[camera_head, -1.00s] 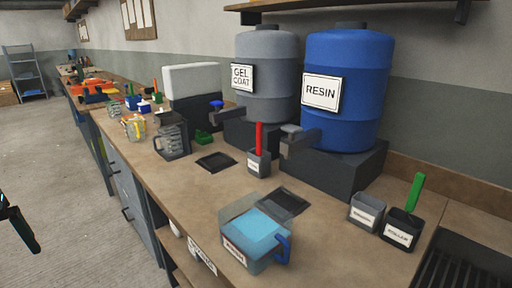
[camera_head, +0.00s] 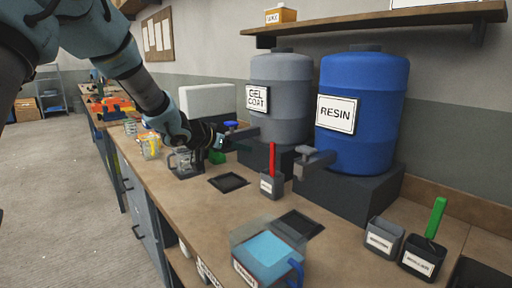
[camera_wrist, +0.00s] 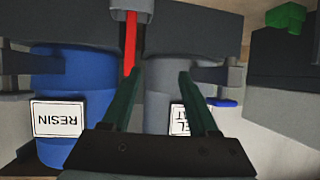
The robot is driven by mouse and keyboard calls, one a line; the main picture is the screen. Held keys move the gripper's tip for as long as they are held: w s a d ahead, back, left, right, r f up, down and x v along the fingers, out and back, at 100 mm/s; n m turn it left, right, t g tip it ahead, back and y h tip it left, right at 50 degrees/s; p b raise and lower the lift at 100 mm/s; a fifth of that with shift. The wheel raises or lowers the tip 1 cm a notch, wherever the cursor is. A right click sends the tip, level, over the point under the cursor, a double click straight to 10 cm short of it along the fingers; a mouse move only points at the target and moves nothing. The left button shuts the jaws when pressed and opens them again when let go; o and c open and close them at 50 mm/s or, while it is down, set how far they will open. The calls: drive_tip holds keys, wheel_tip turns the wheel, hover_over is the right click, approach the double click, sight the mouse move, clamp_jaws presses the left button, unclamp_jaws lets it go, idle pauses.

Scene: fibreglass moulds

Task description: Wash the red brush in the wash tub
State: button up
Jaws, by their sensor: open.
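The red brush (camera_head: 272,158) stands upright in a small grey holder (camera_head: 267,187) on the bench, in front of the drums. The wash tub (camera_head: 247,268) looks like the clear tub of light blue liquid with a blue handle, near the front edge; its label is too small to read. My gripper (camera_head: 234,143) is open and empty, left of the brush and in front of the gel coat drum. In the upside-down wrist view, the brush (camera_wrist: 130,45) shows just past the left fingertip, outside the gap between the fingers (camera_wrist: 161,76).
The grey gel coat drum (camera_head: 283,90) and blue resin drum (camera_head: 360,120) stand on dark blocks, with taps jutting forward. A green brush (camera_head: 436,217) stands in a dark holder (camera_head: 420,256) beside a grey cup (camera_head: 382,238). Two dark square plates lie on the bench. A shelf hangs above.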

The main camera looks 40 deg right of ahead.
drive_tip(key=s+d+f+g+p, duration=0.1)
drive_tip(key=s+d+f, duration=0.1)
drive_tip(key=d, duration=0.4)
drive_tip(key=s+d+f+m+g+p, duration=0.1)
drive_tip(key=s+d+p, duration=0.1)
drive_tip(key=d, duration=0.5)
drive_tip(key=shift+s+d+f+h, duration=0.3)
drive_tip(key=shift+s+f, duration=0.05)
drive_tip(key=shift+f, duration=0.05)
drive_tip(key=shift+c, duration=0.3)
clamp_jaws()
drive_tip(key=shift+r, duration=0.15)
wheel_tip(320, 180, up, 11)
drive_tip(key=p, duration=0.8)
